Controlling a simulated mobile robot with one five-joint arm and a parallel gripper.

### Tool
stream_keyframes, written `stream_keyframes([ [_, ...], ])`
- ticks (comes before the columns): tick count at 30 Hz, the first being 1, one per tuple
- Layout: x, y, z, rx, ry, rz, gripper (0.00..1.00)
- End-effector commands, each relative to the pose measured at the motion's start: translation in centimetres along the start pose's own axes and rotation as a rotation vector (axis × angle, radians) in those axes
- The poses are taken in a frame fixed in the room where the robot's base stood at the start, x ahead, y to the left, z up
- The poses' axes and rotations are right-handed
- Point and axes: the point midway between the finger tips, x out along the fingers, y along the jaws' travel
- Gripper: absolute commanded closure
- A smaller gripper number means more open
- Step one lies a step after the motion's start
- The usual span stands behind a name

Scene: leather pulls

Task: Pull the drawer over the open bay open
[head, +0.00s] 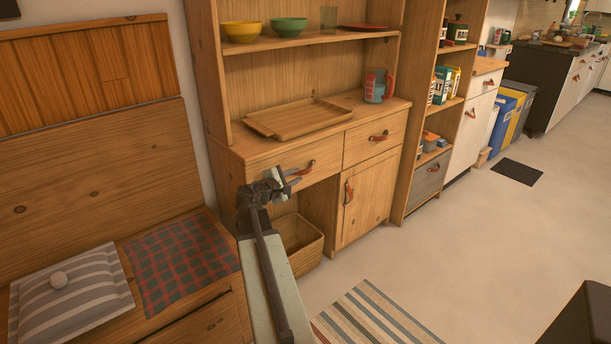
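The wooden hutch has two drawers side by side under its counter. The left drawer (326,164) is over the open bay (318,205) and looks flush with the hutch front. Its reddish-brown leather pull (303,169) shows just right of my gripper. My gripper (287,178) is at the end of my arm, in front of this drawer, close to the left end of the pull. Whether it touches the pull is unclear. The fingers are small and seen from behind, so their opening is hard to make out. My gripper and arm hide part of the drawer front and the bay.
A wicker basket (302,246) stands in the bay. The right drawer (370,142) and a cupboard door (367,199) have similar pulls.

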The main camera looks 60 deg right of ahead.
Motion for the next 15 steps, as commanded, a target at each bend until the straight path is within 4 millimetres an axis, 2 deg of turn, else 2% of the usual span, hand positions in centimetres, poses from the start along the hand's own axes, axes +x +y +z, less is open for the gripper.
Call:
stream_keyframes([
  [10,6.0,-0.2,-0.2,0.003,-0.002,-0.004,0.80],
  [15,7.5,-0.1,0.0,0.003,-0.002,-0.003,0.80],
])
